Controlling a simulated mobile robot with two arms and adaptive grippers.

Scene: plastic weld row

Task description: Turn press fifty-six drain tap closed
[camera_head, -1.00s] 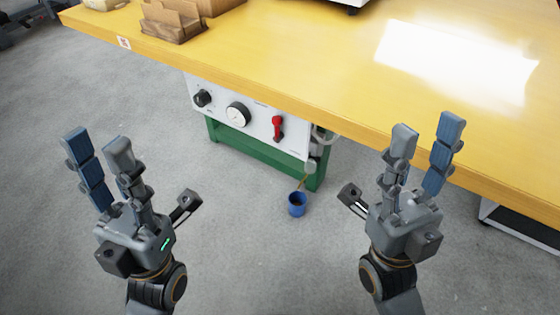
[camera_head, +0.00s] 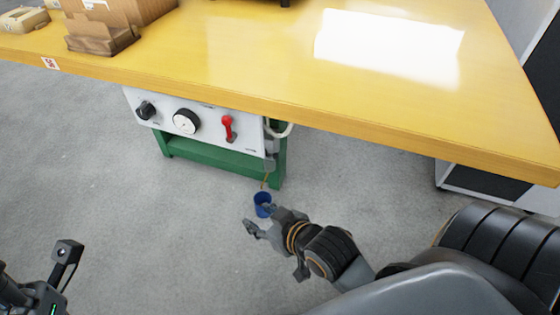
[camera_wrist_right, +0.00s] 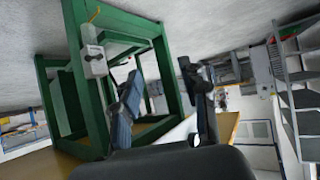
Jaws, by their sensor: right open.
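A red lever (camera_head: 228,128) stands upright on the white press panel (camera_head: 208,145) under the table edge. I cannot tell for sure which one is the drain tap. That view shows a grey box (camera_wrist_right: 95,62) on a green leg. My left gripper (camera_head: 62,262) is partly cut off at bottom left.
The yellow table (camera_head: 260,70) overhangs the panel and green frame (camera_head: 215,156). A black knob (camera_head: 146,110) and gauge (camera_head: 186,121) sit left of the lever. Cardboard boxes (camera_head: 110,12) stand on the table. The floor in front is clear.

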